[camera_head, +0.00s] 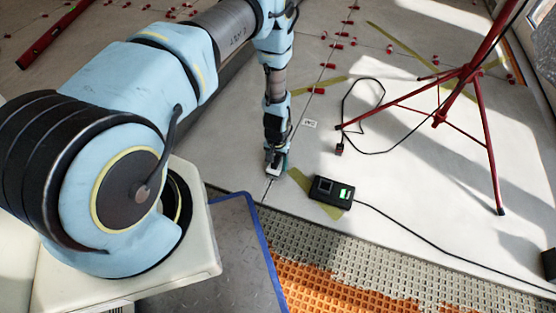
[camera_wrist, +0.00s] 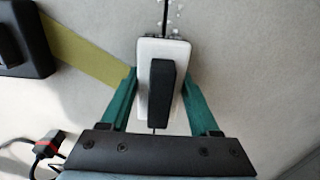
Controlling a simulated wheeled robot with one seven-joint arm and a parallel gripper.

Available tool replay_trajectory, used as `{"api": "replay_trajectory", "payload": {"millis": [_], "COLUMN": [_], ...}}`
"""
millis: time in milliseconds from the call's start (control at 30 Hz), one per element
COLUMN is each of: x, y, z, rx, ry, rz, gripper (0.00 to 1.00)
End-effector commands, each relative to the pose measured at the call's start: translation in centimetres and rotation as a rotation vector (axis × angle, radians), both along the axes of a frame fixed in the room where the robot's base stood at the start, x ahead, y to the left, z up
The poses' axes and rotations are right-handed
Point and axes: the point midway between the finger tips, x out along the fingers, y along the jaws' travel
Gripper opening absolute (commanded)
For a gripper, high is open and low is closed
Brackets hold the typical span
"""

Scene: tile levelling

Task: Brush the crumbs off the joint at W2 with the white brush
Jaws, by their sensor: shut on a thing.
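The white brush (camera_wrist: 145,92), a white block with a black handle, is between the two green fingers of my gripper (camera_wrist: 162,95) in the wrist view. My gripper is shut on it. The brush lies over a dark joint line (camera_wrist: 165,12) between light tiles. White crumbs (camera_wrist: 175,20) lie along the joint just beyond the brush's far end. In the head view my gripper (camera_head: 275,165) is low at the floor, near the tile edge. A small white label (camera_head: 310,124) lies on the tile to its right; its text is too small to read.
A black device with a green display (camera_head: 332,191) sits right of my gripper, with a cable trailing right. A red tripod (camera_head: 465,75) stands farther right. Yellow-green tape (camera_head: 318,196) and several red clips (camera_head: 317,90) are on the tiles. Orange matting (camera_head: 320,285) borders the front.

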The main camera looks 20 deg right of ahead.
Motion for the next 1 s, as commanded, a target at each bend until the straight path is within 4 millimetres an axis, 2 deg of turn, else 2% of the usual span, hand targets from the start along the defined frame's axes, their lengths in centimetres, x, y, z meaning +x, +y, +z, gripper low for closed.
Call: {"api": "replay_trajectory", "payload": {"millis": [1000], "x": [-3.0], "y": [2.5], "z": [0.0], "rx": [0.002], "ry": [0.002], "rz": [0.000], "gripper": [0.00]}}
